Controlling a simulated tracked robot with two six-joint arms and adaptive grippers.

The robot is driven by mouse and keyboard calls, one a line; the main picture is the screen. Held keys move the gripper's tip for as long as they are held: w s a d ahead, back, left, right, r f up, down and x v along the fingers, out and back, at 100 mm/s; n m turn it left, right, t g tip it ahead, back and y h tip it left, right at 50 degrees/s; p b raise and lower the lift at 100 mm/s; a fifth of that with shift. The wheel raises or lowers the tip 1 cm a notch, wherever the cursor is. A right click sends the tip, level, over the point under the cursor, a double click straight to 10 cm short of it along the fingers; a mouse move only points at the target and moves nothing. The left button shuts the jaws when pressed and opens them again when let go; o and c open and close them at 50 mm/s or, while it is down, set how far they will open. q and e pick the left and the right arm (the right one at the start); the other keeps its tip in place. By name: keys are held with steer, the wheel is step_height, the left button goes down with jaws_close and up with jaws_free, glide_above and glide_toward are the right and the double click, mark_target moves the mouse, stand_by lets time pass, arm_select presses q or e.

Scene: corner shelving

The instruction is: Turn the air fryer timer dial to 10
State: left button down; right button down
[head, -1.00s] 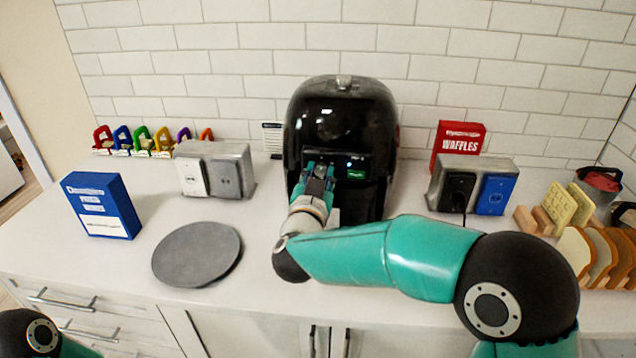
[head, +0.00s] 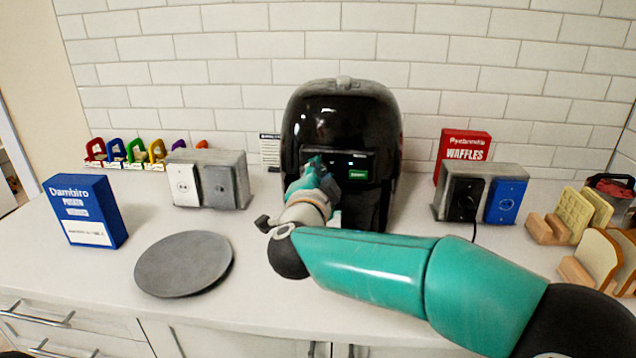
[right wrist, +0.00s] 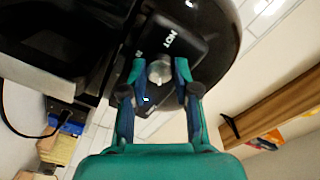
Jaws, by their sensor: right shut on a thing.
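The black air fryer (head: 340,115) stands on the counter against the tiled wall, with a control panel on its front. My right gripper (head: 318,165) is at the left part of that panel. In the right wrist view a silver timer dial (right wrist: 159,72) sits on the dark panel (right wrist: 172,35). My right gripper (right wrist: 158,82) has a finger on each side of the dial and is shut on it. The fingers hide the dial in the head view, and its setting cannot be read. My left gripper is not in view.
Outlet boxes (head: 208,178) (head: 482,193) flank the fryer. A red waffles box (head: 462,150) and toast in racks (head: 600,260) are at the right.

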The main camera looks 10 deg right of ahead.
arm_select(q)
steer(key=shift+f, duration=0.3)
arm_select(e)
steer(key=shift+d+f+m, duration=0.1)
steer(key=shift+m, duration=0.2)
steer(key=c, duration=0.9)
jaws_free()
steer(key=shift+o, duration=0.2)
steer(key=v, duration=1.2)
